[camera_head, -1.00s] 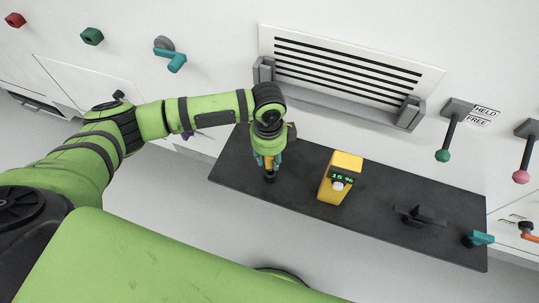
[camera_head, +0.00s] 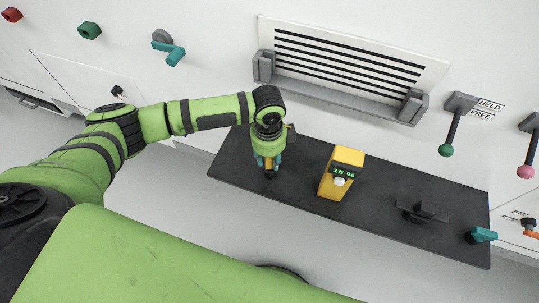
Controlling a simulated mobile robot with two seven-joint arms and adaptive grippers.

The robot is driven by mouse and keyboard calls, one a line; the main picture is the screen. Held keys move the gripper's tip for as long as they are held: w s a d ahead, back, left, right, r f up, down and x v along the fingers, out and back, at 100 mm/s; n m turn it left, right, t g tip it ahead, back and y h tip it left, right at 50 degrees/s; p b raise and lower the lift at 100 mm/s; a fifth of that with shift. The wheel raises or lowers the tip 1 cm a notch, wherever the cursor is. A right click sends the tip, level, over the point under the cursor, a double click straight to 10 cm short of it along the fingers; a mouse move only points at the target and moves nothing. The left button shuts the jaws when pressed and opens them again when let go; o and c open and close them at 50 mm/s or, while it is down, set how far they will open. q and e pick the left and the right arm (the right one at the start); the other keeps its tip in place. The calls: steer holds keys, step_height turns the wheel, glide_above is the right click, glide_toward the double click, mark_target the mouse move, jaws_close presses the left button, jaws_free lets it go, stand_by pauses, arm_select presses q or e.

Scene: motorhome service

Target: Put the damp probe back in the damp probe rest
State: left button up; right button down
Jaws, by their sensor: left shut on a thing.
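My left gripper (camera_head: 267,161) points down over the left end of a dark shelf (camera_head: 230,176). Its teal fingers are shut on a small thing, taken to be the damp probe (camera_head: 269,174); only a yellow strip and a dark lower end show. I cannot tell whether its lower end touches the shelf. My right gripper is not in view.
A vent grille (camera_head: 345,62) with a grey ledge is on the white wall behind the shelf. A teal-handled valve (camera_head: 482,235) is at the shelf's right end. Levers with green (camera_head: 446,150) and pink (camera_head: 525,171) knobs hang at right. Shelf between meter and holder is clear.

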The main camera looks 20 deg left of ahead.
arm_select(q)
steer(key=shift+f+b, duration=0.4)
steer(key=shift+f, duration=0.4)
steer(key=o, duration=1.2)
steer(key=shift+r, duration=0.1)
step_height(320, 180, up, 12)
steer(key=shift+a+f, duration=0.1)
